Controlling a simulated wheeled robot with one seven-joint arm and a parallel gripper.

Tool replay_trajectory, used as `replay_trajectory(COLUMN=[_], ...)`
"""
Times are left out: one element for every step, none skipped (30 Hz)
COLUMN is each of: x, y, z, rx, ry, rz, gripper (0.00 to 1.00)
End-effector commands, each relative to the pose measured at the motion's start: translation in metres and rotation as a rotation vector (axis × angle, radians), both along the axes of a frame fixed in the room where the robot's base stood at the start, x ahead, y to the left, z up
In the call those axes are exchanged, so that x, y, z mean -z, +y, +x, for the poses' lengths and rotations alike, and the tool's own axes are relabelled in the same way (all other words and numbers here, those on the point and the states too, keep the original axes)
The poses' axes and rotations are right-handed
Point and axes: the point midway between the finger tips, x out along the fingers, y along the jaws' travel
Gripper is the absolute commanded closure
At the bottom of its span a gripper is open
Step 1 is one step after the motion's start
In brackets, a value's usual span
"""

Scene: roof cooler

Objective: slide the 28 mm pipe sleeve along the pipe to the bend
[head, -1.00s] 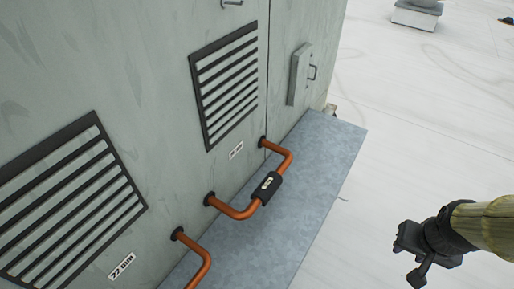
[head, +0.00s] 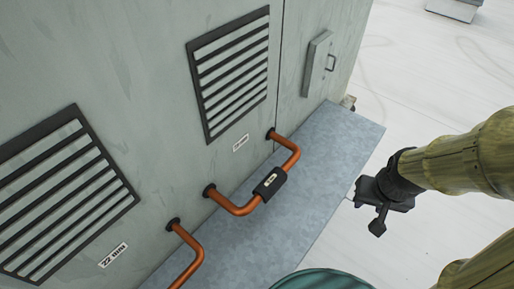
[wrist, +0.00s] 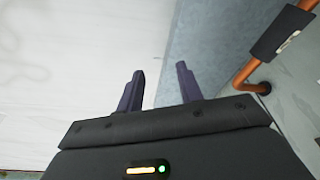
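The black pipe sleeve (head: 270,184) with a small pale label sits around the straight outer run of a copper pipe (head: 232,208), between its two bends, apart from both. The far bend (head: 296,150) and near bend (head: 243,212) lead back to the cabinet wall. My gripper (head: 378,200) is right of the sleeve, beyond the ledge's outer edge. In the wrist view my gripper's two fingers (wrist: 160,72) are apart with nothing between them. The sleeve (wrist: 283,30) and pipe (wrist: 246,72) show there at upper right, clear of the fingers.
A grey metal ledge (head: 335,150) runs below the pipes. A second copper pipe (head: 190,262) stands nearer, by a "22 mm" label (head: 113,255). Louvred vents (head: 232,75) and a small handled box (head: 318,62) are on the cabinet wall. White roof lies open to the right.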

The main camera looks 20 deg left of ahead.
Motion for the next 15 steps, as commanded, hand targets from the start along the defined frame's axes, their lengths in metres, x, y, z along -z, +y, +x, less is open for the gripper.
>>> replay_trajectory(x=[0.0,0.0,0.0,0.0,0.0,0.0,0.0,0.0,0.0,0.0,-0.001,-0.002,-0.003,-0.004,-0.005], y=[0.0,0.0,0.0,0.0,0.0,0.0,0.0,0.0,0.0,0.001,0.002,0.004,0.006,0.009,0.014], z=[0.0,0.0,0.0,0.0,0.0,0.0,0.0,0.0,0.0,0.001,0.001,0.003,0.005,0.007,0.01], rx=[0.0,0.0,0.0,0.0,0.0,0.0,0.0,0.0,0.001,0.001,0.002,0.005,0.008,0.014,0.022], ry=[0.0,0.0,0.0,0.0,0.0,0.0,0.0,0.0,0.0,0.0,0.002,0.004,0.006,0.009,0.015], rz=[0.0,0.0,0.0,0.0,0.0,0.0,0.0,0.0,0.0,0.001,0.003,0.005,0.008,0.012,0.02], gripper=[0.64,0.64,0.64,0.64,0.64,0.64,0.64,0.6,0.52,0.46,0.4,0.32,0.26,0.26,0.26])
